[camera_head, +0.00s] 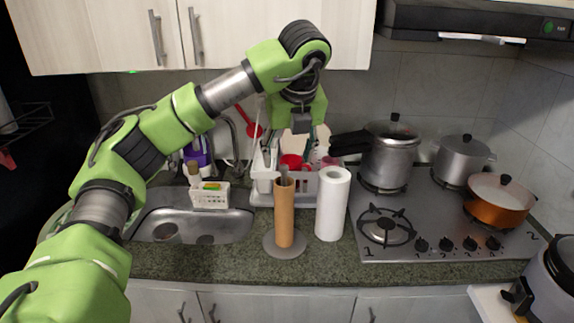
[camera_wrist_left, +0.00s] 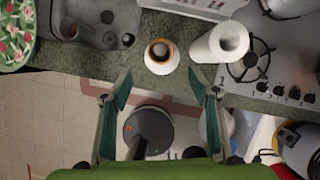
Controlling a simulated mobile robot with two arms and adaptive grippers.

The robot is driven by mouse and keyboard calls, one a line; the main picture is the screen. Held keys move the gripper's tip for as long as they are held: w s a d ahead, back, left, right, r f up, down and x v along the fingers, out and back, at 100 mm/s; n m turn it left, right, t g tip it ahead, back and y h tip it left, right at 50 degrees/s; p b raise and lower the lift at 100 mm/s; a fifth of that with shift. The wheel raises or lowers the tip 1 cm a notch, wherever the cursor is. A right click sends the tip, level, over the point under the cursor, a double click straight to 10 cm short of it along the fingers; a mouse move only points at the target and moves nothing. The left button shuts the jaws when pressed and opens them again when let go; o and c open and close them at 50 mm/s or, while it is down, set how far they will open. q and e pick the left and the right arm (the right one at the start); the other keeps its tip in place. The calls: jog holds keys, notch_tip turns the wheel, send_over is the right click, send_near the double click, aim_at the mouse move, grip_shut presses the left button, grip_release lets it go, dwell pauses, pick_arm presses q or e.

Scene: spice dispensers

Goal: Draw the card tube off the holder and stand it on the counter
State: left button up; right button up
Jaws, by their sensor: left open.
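The brown card tube (camera_head: 285,215) stands upright around the post of a holder (camera_head: 285,250) with a round grey base, near the counter's front edge. In the left wrist view the tube (camera_wrist_left: 161,50) shows from above, just beyond the fingertips and between their lines. My left gripper (camera_head: 295,148) points down, above and behind the tube in the head view. In the left wrist view my left gripper (camera_wrist_left: 160,87) is open, with nothing between its fingers. My right gripper is in neither view.
A white paper roll (camera_head: 332,205) stands close to the right of the tube, with the stove (camera_head: 430,245) beyond it. A dish rack (camera_head: 308,190) is behind and the sink (camera_head: 225,228) to the left. Bare counter (camera_head: 200,262) lies in front of the sink.

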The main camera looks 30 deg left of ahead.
aim_at(285, 182)
pick_arm(q)
jog(key=p+x, duration=0.4)
jog(key=x, duration=0.9)
jog(key=shift+d+f, duration=0.1)
jog(key=shift+f, duration=0.2)
grip_shut()
jog(key=shift+r, duration=0.1)
